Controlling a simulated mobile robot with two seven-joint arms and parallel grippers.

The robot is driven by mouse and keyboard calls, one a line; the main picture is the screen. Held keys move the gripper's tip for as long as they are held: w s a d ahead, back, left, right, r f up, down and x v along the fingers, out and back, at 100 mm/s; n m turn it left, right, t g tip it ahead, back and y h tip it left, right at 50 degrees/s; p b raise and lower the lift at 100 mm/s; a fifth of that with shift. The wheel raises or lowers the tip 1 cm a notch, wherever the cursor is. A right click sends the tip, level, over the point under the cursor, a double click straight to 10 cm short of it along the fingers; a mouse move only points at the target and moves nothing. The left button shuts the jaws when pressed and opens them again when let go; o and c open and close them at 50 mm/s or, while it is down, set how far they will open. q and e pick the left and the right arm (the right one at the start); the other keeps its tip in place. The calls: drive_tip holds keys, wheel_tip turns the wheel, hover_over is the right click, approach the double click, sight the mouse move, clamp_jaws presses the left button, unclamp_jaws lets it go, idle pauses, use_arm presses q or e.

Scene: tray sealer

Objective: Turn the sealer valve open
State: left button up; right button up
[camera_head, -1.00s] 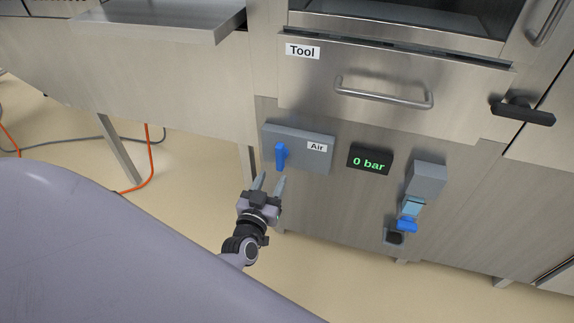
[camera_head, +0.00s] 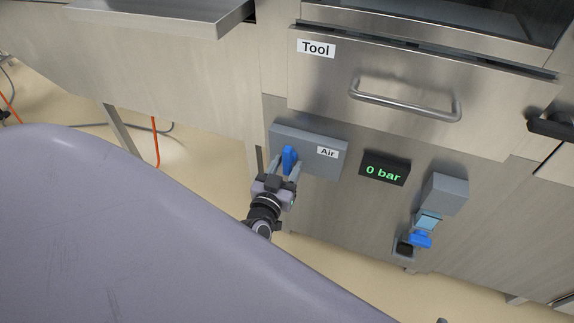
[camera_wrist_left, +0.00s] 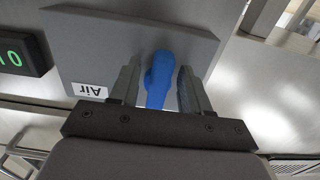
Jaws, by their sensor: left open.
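The sealer valve is a blue handle (camera_head: 289,159) on a grey panel (camera_head: 308,142) labelled "Air", on the machine's front. In the head view the handle stands roughly upright. My left gripper (camera_head: 286,172) is at the handle, with one finger on each side. In the left wrist view the blue handle (camera_wrist_left: 159,80) lies between the open fingers (camera_wrist_left: 157,88). A small gap shows beside the left finger; contact on the right side cannot be told. My right gripper is not seen.
A black display (camera_head: 385,168) beside the panel reads "0 bar". A grey box with blue parts (camera_head: 445,193) is farther right. Above is the "Tool" drawer (camera_head: 330,80) with a bar handle (camera_head: 405,102). A steel shelf (camera_head: 165,14) juts out at upper left.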

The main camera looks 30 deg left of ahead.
use_arm(q)
drive_tip(key=c, duration=0.8)
